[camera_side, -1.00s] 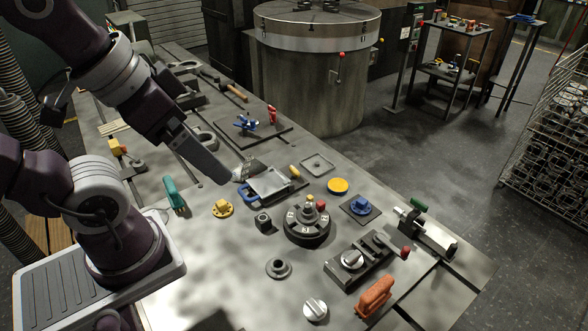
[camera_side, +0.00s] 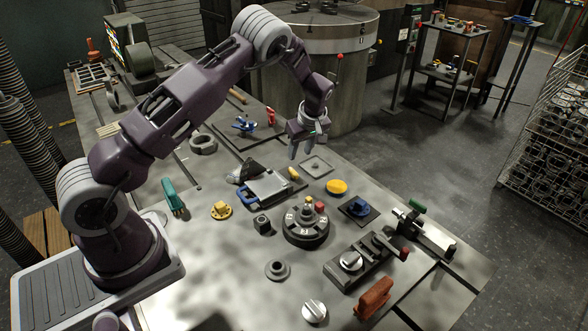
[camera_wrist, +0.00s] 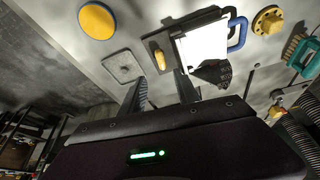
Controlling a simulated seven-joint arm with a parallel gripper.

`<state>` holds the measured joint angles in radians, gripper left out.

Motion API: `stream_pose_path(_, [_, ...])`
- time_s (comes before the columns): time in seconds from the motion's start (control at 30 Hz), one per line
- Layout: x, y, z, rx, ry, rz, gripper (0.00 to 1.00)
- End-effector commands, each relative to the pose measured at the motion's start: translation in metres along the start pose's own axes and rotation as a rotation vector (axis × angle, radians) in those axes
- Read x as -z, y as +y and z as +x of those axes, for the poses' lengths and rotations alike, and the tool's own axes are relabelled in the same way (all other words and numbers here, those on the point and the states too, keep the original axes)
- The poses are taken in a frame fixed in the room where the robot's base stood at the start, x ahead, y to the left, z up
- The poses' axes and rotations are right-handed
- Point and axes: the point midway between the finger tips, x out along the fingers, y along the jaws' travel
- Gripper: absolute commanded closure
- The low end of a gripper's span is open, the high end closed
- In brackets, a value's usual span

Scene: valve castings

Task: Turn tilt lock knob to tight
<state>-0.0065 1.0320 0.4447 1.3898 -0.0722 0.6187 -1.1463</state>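No label marks the tilt lock knob, so I cannot be sure which part it is. A yellow knob (camera_side: 293,172) sits at the far right corner of a flat plate fixture (camera_side: 268,184) with a blue handle. In the wrist view the same yellow knob (camera_wrist: 155,53) lies beside the bright plate (camera_wrist: 203,45), just beyond my fingertips. My gripper (camera_side: 301,151) hangs above the table behind the fixture, fingers down. In the wrist view its two fingers (camera_wrist: 160,86) stand apart with nothing between them. The knob's setting cannot be read.
A square grey tray (camera_side: 316,166) and a yellow disc (camera_side: 337,187) lie right of the fixture. A round dial base (camera_side: 306,229), a blue knob (camera_side: 359,205) and a yellow flanged knob (camera_side: 221,210) stand nearby. A large drum (camera_side: 335,95) rises behind the table.

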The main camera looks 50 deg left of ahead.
Motion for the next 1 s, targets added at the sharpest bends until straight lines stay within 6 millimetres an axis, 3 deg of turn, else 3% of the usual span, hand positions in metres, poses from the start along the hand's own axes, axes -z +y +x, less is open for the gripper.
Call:
stream_pose_path(0.03, [-0.001, 0.0, 0.017, 0.015, 0.013, -0.014, 0.62])
stream_pose_path(0.43, [0.0, -0.002, 0.089, 0.026, 0.028, -0.036, 0.62])
stream_pose_path(0.6, [0.0, -0.002, 0.103, 0.025, 0.027, -0.035, 0.62])
stream_pose_path(0.8, [0.0, -0.002, 0.104, 0.024, 0.027, -0.035, 0.62])
stream_pose_path(0.87, [0.0, -0.002, 0.103, 0.025, 0.027, -0.035, 0.7])
stream_pose_path(1.0, [0.0, -0.002, 0.103, 0.025, 0.027, -0.035, 0.97])
